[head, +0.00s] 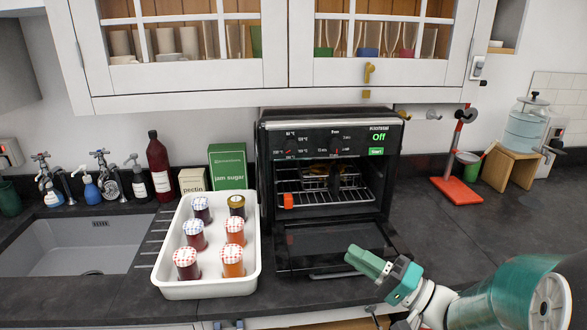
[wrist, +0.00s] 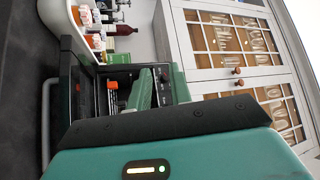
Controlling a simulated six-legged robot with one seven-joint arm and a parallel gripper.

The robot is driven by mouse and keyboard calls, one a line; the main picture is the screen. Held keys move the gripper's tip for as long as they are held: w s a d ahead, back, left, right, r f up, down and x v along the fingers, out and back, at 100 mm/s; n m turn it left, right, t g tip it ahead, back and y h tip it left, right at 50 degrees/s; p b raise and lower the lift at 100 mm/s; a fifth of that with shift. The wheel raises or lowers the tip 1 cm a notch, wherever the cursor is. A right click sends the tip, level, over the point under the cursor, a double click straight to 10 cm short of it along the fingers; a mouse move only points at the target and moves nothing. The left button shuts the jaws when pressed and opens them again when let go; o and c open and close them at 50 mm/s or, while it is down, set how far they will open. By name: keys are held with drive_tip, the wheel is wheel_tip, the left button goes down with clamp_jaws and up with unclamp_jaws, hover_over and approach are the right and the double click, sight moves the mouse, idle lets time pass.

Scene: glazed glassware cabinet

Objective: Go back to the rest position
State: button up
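My gripper (head: 358,258) hangs in front of the oven (head: 330,140), over the right side of its lowered door (head: 325,245). In the wrist view its two green fingers (wrist: 162,80) stand apart with nothing held between them. The oven is open; its panel reads "Off". Inside are wire racks, with an orange block (head: 287,200) at the front left of the lower one. Something brownish lies on the upper rack, too small to name.
A white tray (head: 160,278) with several lidded jars stands left of the oven, beside the sink (head: 70,245). Glazed cabinets (head: 190,75) hang above. A red-based stand (head: 457,192) and a water dispenser (head: 524,128) stand right. The counter between is clear.

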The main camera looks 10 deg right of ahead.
drive_tip(key=s+a+f+n+g+h, duration=0.2)
drive_tip(key=s+a+f+g+h, duration=0.15)
drive_tip(key=s+a+g, duration=0.2)
drive_tip(key=s+a+f+n+g+h, duration=0.2)
drive_tip(key=s+a+f+g+h, duration=0.1)
drive_tip(key=s+a+g+h, duration=0.3)
drive_tip(key=s+d+r+t+h, duration=0.2)
drive_tip(key=d+r+t+h, duration=0.2)
drive_tip(key=d+h, duration=0.3)
drive_tip(key=shift+d+r, duration=0.2)
drive_tip(key=shift+d, duration=0.45)
